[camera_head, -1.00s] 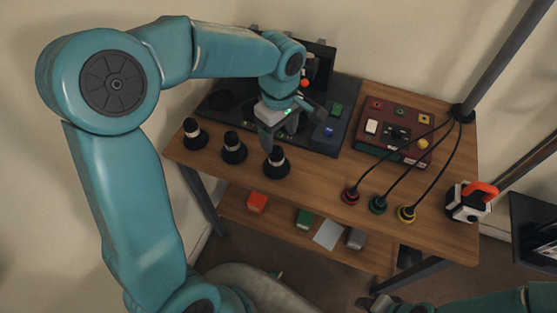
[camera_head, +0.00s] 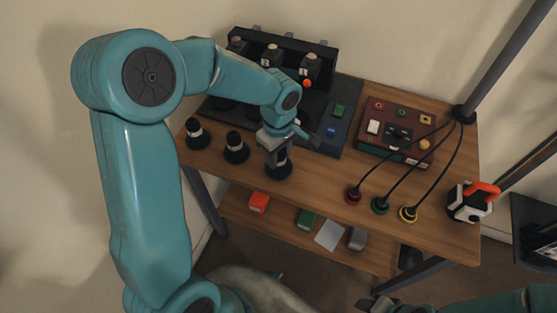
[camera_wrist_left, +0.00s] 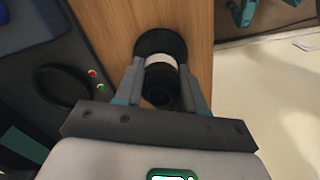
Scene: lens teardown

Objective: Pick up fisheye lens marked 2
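Three black lenses with white bands stand upright on round black bases at the table's left front: a left one (camera_head: 196,134), a middle one (camera_head: 235,147) and a right one (camera_head: 279,170). I cannot read a mark 2 on any of them. My left gripper (camera_head: 277,153) is down at the right lens. In the left wrist view its fingers (camera_wrist_left: 161,70) stand open on either side of this lens (camera_wrist_left: 160,43), with what look like narrow gaps. My right gripper (camera_head: 381,304) is at the bottom edge, partly cut off; its opening is unclear.
Behind stands a dark station (camera_head: 345,126) with a black rack (camera_head: 322,50) holding three capped parts. To the right are a maroon panel (camera_head: 375,151), three cabled plugs (camera_head: 380,204) and a white device with an orange handle (camera_head: 468,205). A lower shelf (camera_head: 280,232) holds small blocks.

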